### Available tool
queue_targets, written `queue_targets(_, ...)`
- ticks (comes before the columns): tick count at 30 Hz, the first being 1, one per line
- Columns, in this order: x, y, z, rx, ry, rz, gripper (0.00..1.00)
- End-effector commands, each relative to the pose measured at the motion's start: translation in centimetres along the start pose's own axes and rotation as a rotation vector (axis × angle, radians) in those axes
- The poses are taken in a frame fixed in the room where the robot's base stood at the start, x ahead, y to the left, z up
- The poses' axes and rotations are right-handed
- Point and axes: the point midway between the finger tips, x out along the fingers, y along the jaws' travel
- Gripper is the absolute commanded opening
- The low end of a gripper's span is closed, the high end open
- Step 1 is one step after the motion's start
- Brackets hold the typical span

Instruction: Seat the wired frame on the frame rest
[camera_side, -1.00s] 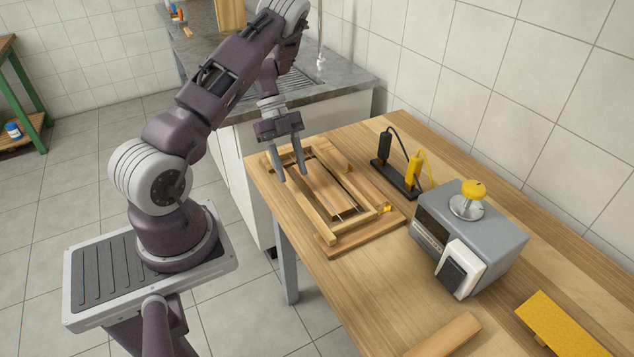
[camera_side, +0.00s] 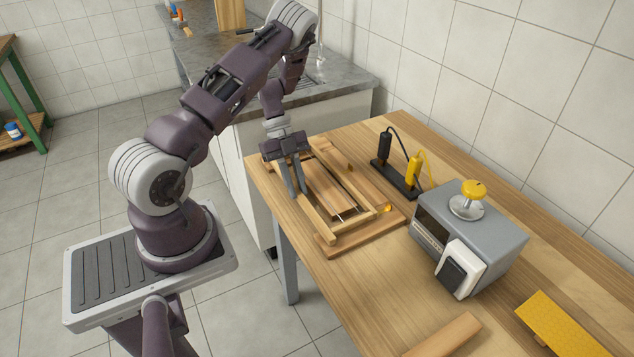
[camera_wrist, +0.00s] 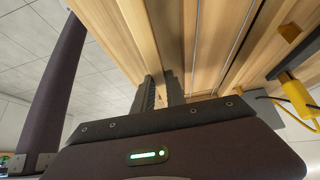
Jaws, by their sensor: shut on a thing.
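The wired frame (camera_side: 318,222) is a pale wooden rectangle with thin wires along its length. It lies flat over the frame rest (camera_side: 370,233), a wooden board with a raised block inside the frame's opening; I cannot tell whether the frame touches the board all round. My gripper (camera_side: 298,192) points down and is shut on the frame's near long bar, towards its far-left end. In the wrist view the fingers (camera_wrist: 162,92) pinch a wooden bar of the frame (camera_wrist: 138,35), and thin wires run beside it.
A black stand with a black and a yellow probe (camera_side: 413,172) stands behind the frame. A grey box with a yellow knob (camera_side: 470,240) is to the right. A yellow slab (camera_side: 562,325) and a wooden piece (camera_side: 445,336) lie at the front right. The tabletop between is clear.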

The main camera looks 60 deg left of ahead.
Motion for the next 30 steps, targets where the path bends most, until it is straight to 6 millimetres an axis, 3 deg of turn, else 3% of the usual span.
queue_targets(30, -1.7, -0.1, -1.2, 0.002, 0.0, -0.001, 0.0)
